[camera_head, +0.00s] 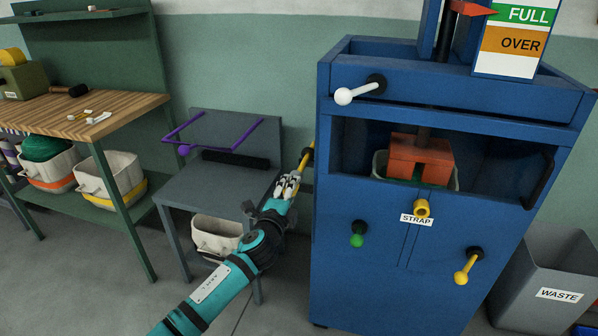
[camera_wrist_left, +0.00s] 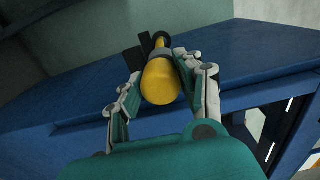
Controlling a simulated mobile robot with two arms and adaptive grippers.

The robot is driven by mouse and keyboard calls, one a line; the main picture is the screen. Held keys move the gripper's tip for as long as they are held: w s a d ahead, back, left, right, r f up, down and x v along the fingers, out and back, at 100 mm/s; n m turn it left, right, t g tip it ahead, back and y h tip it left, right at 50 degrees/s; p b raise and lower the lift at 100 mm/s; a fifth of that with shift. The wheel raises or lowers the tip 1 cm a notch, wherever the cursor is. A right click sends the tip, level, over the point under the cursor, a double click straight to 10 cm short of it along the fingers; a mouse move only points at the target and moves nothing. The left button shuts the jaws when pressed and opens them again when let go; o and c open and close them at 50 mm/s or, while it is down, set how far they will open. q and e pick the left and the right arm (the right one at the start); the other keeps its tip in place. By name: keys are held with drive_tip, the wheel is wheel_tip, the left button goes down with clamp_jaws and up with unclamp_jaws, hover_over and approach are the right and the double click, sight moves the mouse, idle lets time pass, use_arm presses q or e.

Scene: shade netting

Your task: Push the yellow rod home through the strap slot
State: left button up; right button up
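The yellow rod (camera_head: 304,161) is at the left side of the blue press cabinet, between the fingers of my left gripper (camera_head: 288,185). In the left wrist view, the yellow rod (camera_wrist_left: 160,83) points its thick rounded end at the camera; a grey band and a dark part lie beyond. Both fingertips of my left gripper (camera_wrist_left: 159,70) appear to press against its sides. Black pieces (camera_wrist_left: 150,45) are beside the rod's far part; whether they hold it is unclear. The strap slot, a yellow collar (camera_head: 422,209) above the STRAP label (camera_head: 417,220), is on the cabinet front. My right gripper is not in view.
The blue cabinet (camera_head: 345,240) carries a white-knobbed lever (camera_head: 345,96), a green knob (camera_head: 357,240) and a yellow-knobbed lever (camera_head: 462,276). An orange-red block (camera_head: 420,152) sits in its opening. A grey stand (camera_head: 215,187) and wooden bench (camera_head: 125,107) are left; a waste bin (camera_head: 550,265) is right.

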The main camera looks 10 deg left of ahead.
use_arm(q)
clamp_jaws()
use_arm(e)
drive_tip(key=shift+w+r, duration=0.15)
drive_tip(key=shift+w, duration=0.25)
use_arm(q)
drive_tip(key=shift+s, duration=0.45)
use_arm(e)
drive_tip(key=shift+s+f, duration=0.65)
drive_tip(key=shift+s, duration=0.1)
use_arm(q)
drive_tip(key=shift+s, duration=0.1)
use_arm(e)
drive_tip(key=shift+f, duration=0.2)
use_arm(q)
drive_tip(key=shift+s+p, duration=0.1)
drive_tip(key=shift+p, duration=0.2)
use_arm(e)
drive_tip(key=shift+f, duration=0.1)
use_arm(q)
drive_tip(key=shift+s, duration=0.1)
